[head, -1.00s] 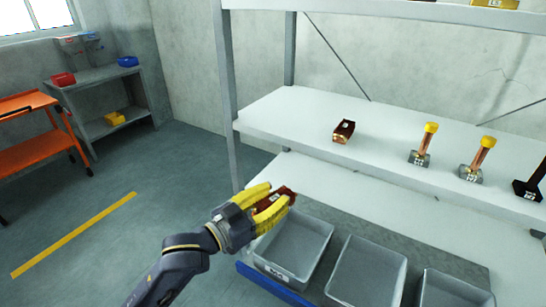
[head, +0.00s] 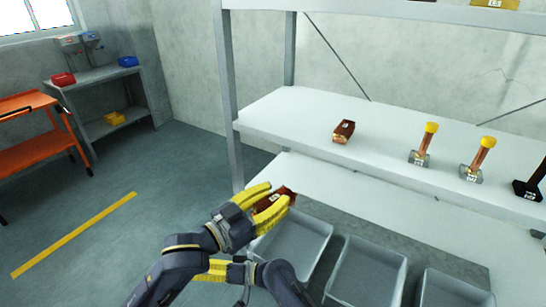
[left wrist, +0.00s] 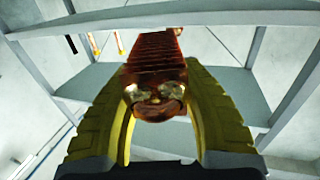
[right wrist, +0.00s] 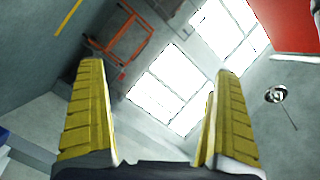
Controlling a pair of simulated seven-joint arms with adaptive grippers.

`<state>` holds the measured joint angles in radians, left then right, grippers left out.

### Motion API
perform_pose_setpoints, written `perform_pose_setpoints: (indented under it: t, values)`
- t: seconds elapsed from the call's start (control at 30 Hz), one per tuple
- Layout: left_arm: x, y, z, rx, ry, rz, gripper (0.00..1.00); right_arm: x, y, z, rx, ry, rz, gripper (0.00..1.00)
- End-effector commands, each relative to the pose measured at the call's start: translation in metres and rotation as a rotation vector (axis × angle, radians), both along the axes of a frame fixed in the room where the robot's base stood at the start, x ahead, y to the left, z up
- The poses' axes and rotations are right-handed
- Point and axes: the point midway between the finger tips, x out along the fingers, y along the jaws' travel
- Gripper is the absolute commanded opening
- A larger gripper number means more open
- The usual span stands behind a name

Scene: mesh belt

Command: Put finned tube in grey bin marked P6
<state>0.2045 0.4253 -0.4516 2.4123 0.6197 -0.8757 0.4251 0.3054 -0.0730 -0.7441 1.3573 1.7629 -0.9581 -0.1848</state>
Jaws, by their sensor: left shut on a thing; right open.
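My left gripper (head: 277,197) is shut on a finned tube, a reddish copper part with close fins and a round end cap. The tube (left wrist: 155,50) lies between the yellow fingers in the left wrist view. In the head view it is held by the lower shelf's front edge, above the leftmost bin. My right gripper (head: 215,271) is low, beneath the left arm. It is open and empty in the right wrist view (right wrist: 155,75). Three grey bins stand in a row: left (head: 322,229), middle (head: 401,263) and right (head: 424,291). No P6 mark is readable.
Another copper block (head: 343,131) lies on the upper white shelf (head: 285,112), with two yellow-topped copper parts (head: 425,140) (head: 481,155) and a black part (head: 531,188). A grey shelf post (head: 226,110) stands left of the bins. The floor further left is open.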

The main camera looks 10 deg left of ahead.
Motion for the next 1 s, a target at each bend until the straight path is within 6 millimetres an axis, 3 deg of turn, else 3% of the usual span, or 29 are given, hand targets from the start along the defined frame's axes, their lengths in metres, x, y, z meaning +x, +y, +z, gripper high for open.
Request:
perform_pose_setpoints:
  t: [0.1, 0.3, 0.47, 0.6, 0.7, 0.77, 0.9, 1.0]
  values:
    - [0.0, 0.0, 0.001, -0.001, -0.002, 0.0, 0.0, 0.044, -0.025, 0.038, 0.001, -0.008, -0.023, 1.0]
    - [0.0, 0.0, 0.001, -0.001, -0.002, 0.0, 0.0, 0.114, -0.078, 0.086, -0.036, 0.005, -0.104, 1.0]
    - [0.0, 0.0, 0.001, -0.001, -0.002, 0.0, 0.0, 0.165, -0.126, 0.125, -0.072, 0.022, -0.186, 1.0]
    - [0.0, 0.0, 0.001, -0.001, -0.002, 0.0, 0.0, 0.202, -0.166, 0.171, -0.101, 0.034, -0.248, 1.0]
    - [0.0, 0.0, 0.001, -0.001, -0.002, 0.0, 0.0, 0.219, -0.18, 0.216, -0.124, 0.026, -0.258, 1.0]
    - [0.0, 0.0, 0.001, -0.001, -0.002, 0.0, 0.0, 0.22, -0.177, 0.24, -0.14, 0.015, -0.239, 1.0]
    - [0.0, 0.0, 0.001, -0.001, -0.002, 0.0, 0.0, 0.208, -0.157, 0.29, -0.187, -0.031, -0.155, 1.0]
    - [0.0, 0.0, 0.001, -0.001, -0.002, 0.0, 0.0, 0.191, -0.138, 0.317, -0.233, -0.066, -0.081, 1.0]
